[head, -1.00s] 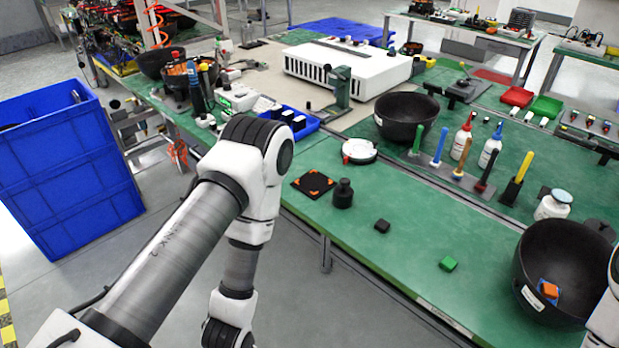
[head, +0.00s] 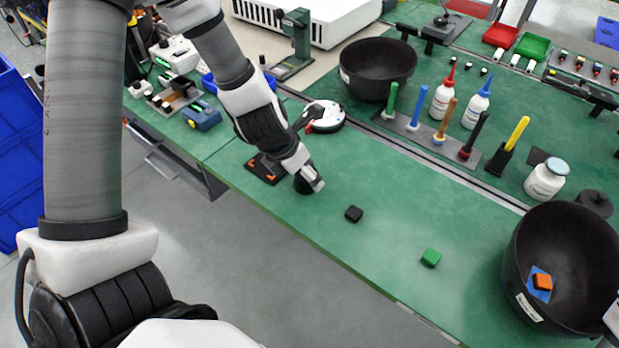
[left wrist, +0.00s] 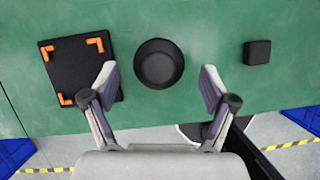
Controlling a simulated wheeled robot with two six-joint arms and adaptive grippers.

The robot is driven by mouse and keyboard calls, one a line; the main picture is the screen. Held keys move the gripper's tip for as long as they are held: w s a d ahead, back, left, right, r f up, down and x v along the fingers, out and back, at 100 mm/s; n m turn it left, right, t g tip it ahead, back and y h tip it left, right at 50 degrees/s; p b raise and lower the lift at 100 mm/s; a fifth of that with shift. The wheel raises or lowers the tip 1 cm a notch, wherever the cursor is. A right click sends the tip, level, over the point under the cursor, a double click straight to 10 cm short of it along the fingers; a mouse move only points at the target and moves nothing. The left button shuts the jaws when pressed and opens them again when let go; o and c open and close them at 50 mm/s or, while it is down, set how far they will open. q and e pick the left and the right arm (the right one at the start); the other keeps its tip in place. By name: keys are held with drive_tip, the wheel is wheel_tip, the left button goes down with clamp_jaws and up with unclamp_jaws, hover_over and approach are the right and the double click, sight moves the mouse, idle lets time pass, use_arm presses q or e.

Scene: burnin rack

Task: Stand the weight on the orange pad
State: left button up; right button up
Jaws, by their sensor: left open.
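The weight is a dark round piece; it shows from above in the left wrist view (left wrist: 159,64) and partly behind my gripper in the head view (head: 302,186). It stands on the green bench beside the pad, not on it. The pad is a black square with orange corner marks, in the left wrist view (left wrist: 80,72) and the head view (head: 262,167). My left gripper (left wrist: 159,82) is open above the bench, its fingers on either side of the weight and apart from it. The left finger overlaps the pad's near right edge in that view.
A small black block (head: 353,213) and a green block (head: 431,257) lie to the right of the weight. A white round device (head: 326,117) stands behind it. A large black bowl (head: 520,255) stands at the right. Green bench between the blocks is clear.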

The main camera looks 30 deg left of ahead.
use_arm(q)
drive_tip(key=x, duration=0.2)
drive_tip(key=shift+f+b, duration=0.3)
drive_tip(key=shift+b, duration=0.1)
drive_tip(key=shift+w+f, duration=0.25)
drive_tip(key=shift+w, duration=0.1)
drive_tip(key=shift+s+r, duration=0.1)
drive_tip(key=shift+s, duration=0.05)
drive_tip(key=shift+c, duration=1.1)
clamp_jaws()
